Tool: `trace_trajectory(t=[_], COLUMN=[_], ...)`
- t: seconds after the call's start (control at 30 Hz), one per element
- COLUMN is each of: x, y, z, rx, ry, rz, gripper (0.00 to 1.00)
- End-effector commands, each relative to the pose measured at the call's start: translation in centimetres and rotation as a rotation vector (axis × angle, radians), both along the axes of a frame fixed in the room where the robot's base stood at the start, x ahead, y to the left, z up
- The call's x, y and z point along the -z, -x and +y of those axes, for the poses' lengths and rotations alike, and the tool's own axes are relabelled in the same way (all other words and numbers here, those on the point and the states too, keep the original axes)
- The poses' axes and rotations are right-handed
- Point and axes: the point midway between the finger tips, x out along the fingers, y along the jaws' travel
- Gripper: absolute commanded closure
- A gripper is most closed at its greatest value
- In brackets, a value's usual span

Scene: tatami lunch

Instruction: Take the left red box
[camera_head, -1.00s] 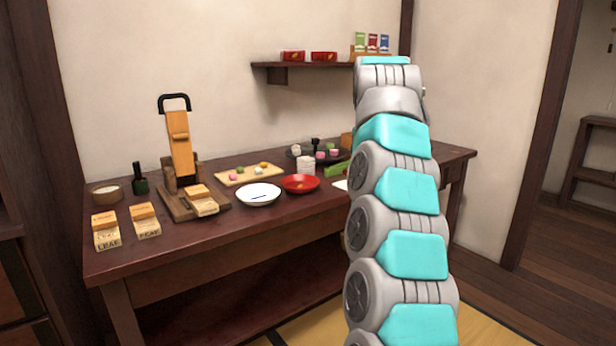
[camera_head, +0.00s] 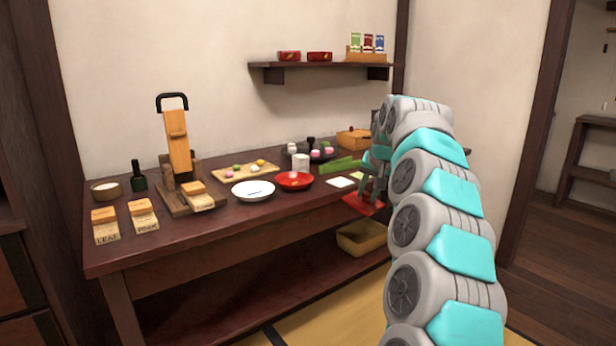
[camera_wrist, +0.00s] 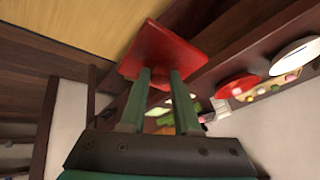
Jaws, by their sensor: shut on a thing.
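Two red boxes stand side by side on the wall shelf: the left red box (camera_head: 289,57) and the right red box (camera_head: 320,57). My gripper (camera_head: 368,186) is low at the table's right front edge, well below and to the right of both boxes. It is shut on a flat, square red piece (camera_head: 362,204), which hangs tilted by the edge. In the wrist view the red piece (camera_wrist: 165,50) sits at the tips of the green fingers (camera_wrist: 160,76). The shelf boxes are not seen in the wrist view.
The wall shelf (camera_head: 330,66) also bears a wooden rack (camera_head: 366,56) of packets at its right. The table holds a white plate (camera_head: 253,191), a red dish (camera_head: 294,181) and a slicer-like wooden stand (camera_head: 178,150). A wooden bin (camera_head: 362,238) stands below.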

Motion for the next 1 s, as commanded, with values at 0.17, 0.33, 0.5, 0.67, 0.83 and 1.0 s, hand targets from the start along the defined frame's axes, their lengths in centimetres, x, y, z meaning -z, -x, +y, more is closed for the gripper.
trace_trajectory(t=[0.17,0.33,0.5,0.67,0.83,1.0], x=[5.5,8.2,9.5,11.5,14.7,17.8], y=[-0.8,-1.1,-0.9,-0.4,1.0,2.8], z=[0.0,0.3,0.3,-0.5,-1.3,-2.0], rx=[-0.214,-0.333,-0.372,-0.363,-0.353,-0.348], ry=[-0.003,-0.002,-0.001,0.004,0.009,0.016], rz=[0.006,0.0,0.002,0.011,0.023,0.027], gripper=[1.0,1.0,1.0,1.0,1.0,1.0])
